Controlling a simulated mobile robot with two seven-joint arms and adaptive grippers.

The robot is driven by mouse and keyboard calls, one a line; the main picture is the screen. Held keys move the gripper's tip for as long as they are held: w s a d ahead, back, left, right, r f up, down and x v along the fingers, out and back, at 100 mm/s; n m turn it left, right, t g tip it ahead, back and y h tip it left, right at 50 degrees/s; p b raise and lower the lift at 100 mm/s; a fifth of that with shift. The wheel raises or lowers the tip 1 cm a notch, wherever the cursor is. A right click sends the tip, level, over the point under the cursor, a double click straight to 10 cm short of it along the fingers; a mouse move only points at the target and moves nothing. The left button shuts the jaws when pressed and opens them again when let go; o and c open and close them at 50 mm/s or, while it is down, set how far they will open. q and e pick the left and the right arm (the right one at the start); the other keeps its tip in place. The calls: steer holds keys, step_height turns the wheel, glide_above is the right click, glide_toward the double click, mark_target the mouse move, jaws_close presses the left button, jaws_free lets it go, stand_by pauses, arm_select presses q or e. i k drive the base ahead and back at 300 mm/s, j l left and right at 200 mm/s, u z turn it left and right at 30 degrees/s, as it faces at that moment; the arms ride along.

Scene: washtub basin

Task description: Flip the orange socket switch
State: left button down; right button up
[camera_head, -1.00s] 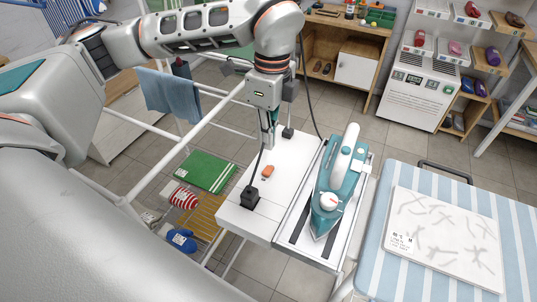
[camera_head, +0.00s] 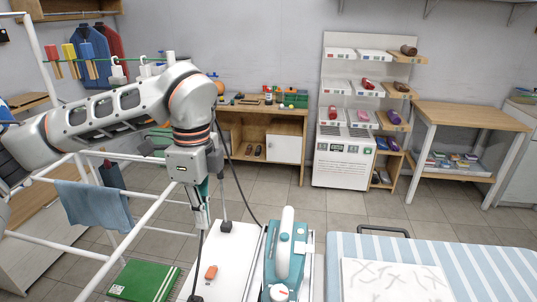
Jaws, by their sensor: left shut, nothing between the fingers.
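The orange socket switch (camera_head: 211,272) sits on top of the white board (camera_head: 226,262), between two black plugs. One plug (camera_head: 226,227) stands at the board's far end; the other (camera_head: 196,298) is at the picture's bottom edge and mostly cut off. My left gripper (camera_head: 201,226) points down, shut and empty, above the far left part of the board. It appears just beyond the switch and apart from it. Which way the switch is tilted is too small to tell. My right gripper is not in view.
A teal and white iron (camera_head: 286,255) stands right of the switch. A striped ironing surface (camera_head: 458,256) lies further right. A white rack with a blue towel (camera_head: 95,203) is at left. A dark cord (camera_head: 236,172) hangs close behind the gripper.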

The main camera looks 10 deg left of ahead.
mark_target(211, 272)
steer(key=k, duration=1)
